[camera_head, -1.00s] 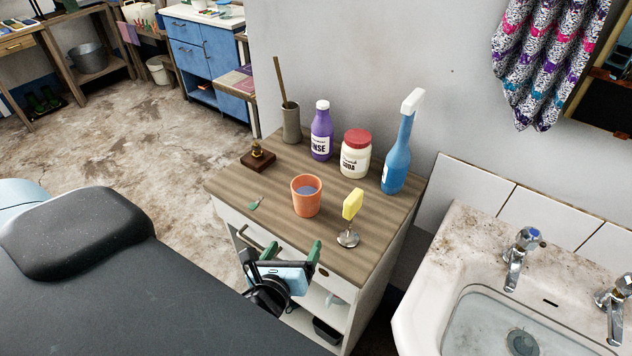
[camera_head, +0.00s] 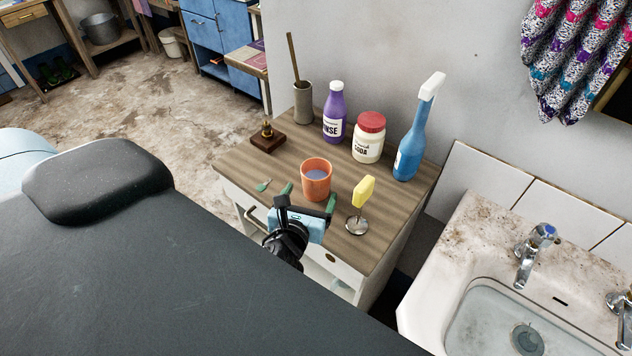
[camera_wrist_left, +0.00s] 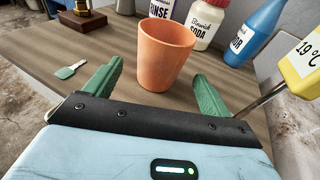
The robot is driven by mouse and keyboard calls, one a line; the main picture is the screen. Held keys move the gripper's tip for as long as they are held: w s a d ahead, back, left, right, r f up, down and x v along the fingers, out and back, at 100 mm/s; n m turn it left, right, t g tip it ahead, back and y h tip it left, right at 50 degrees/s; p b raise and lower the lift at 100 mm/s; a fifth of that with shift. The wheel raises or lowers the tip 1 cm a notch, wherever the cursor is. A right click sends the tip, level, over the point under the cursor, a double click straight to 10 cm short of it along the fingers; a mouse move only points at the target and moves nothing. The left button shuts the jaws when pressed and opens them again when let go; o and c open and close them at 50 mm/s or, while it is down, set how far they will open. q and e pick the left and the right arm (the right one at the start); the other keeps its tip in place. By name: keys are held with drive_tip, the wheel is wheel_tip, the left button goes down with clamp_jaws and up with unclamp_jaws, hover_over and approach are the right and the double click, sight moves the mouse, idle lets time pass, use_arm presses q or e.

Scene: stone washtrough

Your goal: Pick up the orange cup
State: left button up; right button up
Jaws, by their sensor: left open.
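The orange cup (camera_head: 317,182) stands upright on the wooden top of a small cabinet, with bluish liquid visible inside it. In the left wrist view the orange cup (camera_wrist_left: 165,55) is straight ahead, just beyond and between the fingertips. My left gripper (camera_head: 308,196) is open at the near side of the cup, its green fingers (camera_wrist_left: 157,85) spread on either side with a gap between them. No contact with the cup is visible. My right gripper is not in view.
A thermometer with a yellow head (camera_head: 362,192) stands close right of the cup. A small green key (camera_head: 264,185) lies left. Behind are a wooden block (camera_head: 268,142), purple bottle (camera_head: 334,115), soda jar (camera_head: 369,138) and blue spray bottle (camera_head: 413,145). A sink (camera_head: 480,270) is at right.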

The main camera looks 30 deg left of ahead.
sight(312, 191)
use_arm(q)
drive_tip(key=x, duration=0.4)
drive_tip(key=shift+w+f, duration=0.2)
drive_tip(key=shift+f, duration=0.1)
drive_tip(key=c, duration=1.1)
drive_tip(key=shift+r, duration=0.1)
drive_tip(key=shift+c, duration=0.2)
